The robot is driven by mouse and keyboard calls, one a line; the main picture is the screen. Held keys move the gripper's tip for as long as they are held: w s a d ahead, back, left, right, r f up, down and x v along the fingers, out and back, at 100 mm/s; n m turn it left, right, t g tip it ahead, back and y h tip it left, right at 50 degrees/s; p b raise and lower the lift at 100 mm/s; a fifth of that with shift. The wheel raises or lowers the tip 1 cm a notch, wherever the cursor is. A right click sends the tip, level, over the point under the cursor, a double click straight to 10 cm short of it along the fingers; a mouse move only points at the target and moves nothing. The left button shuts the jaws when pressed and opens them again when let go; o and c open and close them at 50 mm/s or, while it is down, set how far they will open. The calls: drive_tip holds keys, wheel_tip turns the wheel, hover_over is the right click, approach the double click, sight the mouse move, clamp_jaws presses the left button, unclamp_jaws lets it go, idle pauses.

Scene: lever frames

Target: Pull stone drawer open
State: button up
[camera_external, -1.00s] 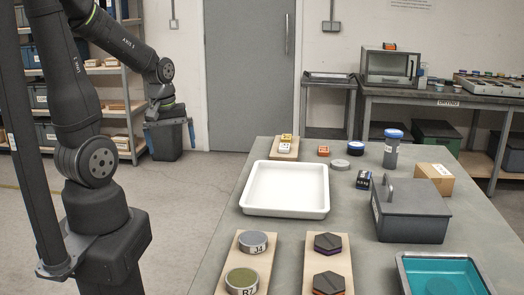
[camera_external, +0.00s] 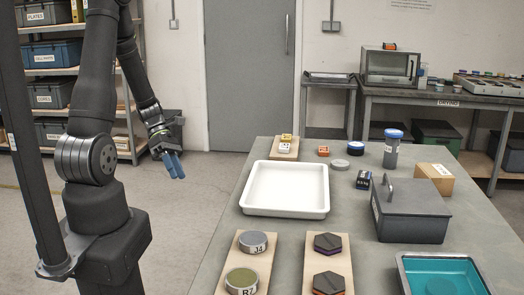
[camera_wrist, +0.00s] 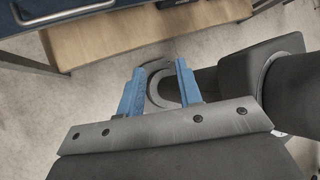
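A dark grey box (camera_external: 412,214) stands at the right of the table, with a grey handle (camera_external: 390,190) rising at its left side. It is the nearest match to a stone drawer, but I cannot tell whether it is one. My gripper (camera_external: 173,165) hangs over the floor left of the table, well away from the box, its blue fingers pointing down. In the wrist view my gripper (camera_wrist: 158,85) has its two blue fingers apart with nothing between them.
A white tray (camera_external: 286,211), a teal-lined tray (camera_external: 402,272) and wooden boards with discs (camera_external: 224,262) are on the table (camera_external: 215,245). A blue-lidded bottle (camera_external: 391,152) and a cardboard box (camera_external: 436,177) stand behind. Shelves of bins (camera_external: 48,73) stand at left.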

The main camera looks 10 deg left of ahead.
drive_tip(key=w+a+f+n+t+h, duration=0.3)
drive_tip(key=w+f+n+t+h, duration=0.45)
drive_tip(key=n, duration=1.05)
drive_tip(key=d+f+g+h, duration=0.1)
drive_tip(key=d+f, duration=0.3)
drive_tip(key=d, duration=1.3)
drive_tip(key=shift+s+f+g+h, duration=0.15)
drive_tip(key=shift+s+g+h, duration=0.05)
drive_tip(key=shift+g+h, duration=0.2)
clamp_jaws()
